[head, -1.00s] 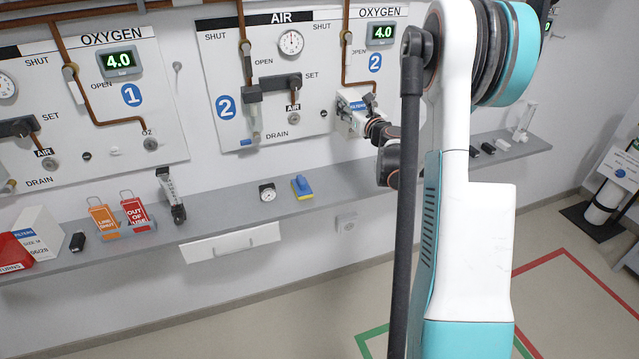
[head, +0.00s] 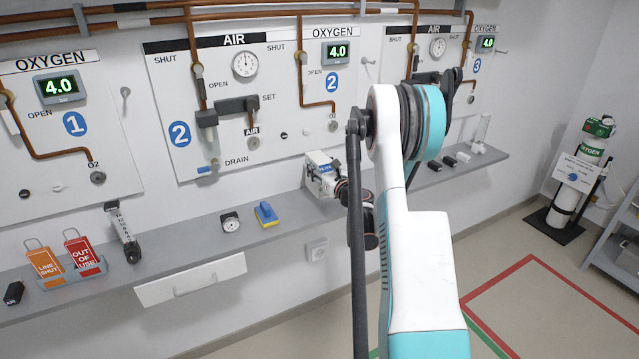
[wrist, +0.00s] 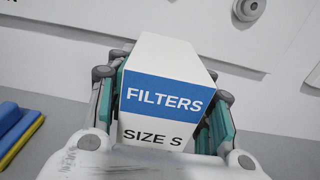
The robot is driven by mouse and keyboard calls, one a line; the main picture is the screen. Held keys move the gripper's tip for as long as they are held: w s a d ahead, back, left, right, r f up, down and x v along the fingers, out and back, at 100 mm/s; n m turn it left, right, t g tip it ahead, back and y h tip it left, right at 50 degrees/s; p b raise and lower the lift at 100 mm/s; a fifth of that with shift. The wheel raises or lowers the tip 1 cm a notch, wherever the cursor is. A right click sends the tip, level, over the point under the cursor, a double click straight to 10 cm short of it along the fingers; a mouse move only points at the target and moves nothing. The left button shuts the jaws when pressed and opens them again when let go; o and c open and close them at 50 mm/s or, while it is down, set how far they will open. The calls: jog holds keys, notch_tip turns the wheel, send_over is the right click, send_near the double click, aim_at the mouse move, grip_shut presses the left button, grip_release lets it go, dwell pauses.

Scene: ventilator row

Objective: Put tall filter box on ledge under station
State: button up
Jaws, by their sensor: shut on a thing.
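The tall white filter box (head: 321,174) with a blue band is in my gripper (head: 341,188). In the wrist view the box (wrist: 165,95) reads "FILTERS" and "SIZE S", with a finger along each side. My gripper is shut on it. The box is low in front of the wall, below the oxygen side of the station 2 panel (head: 285,100), near the back of the grey ledge (head: 180,241). I cannot tell whether its underside touches the ledge. My arm and gripper hide part of the ledge to its right.
On the ledge left of the box are a blue-and-yellow block (head: 266,214), a round gauge (head: 230,222), a flowmeter (head: 124,235) and a holder with orange and red tags (head: 75,275). Small dark pieces (head: 449,161) lie to the right. An oxygen cylinder (head: 575,185) stands farther right.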

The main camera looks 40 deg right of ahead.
jog(key=shift+f+b, duration=0.8)
jog(key=shift+f, duration=1.4)
jog(key=shift+f, duration=0.1)
jog(key=o, duration=1.2)
jog(key=shift+c, duration=0.2)
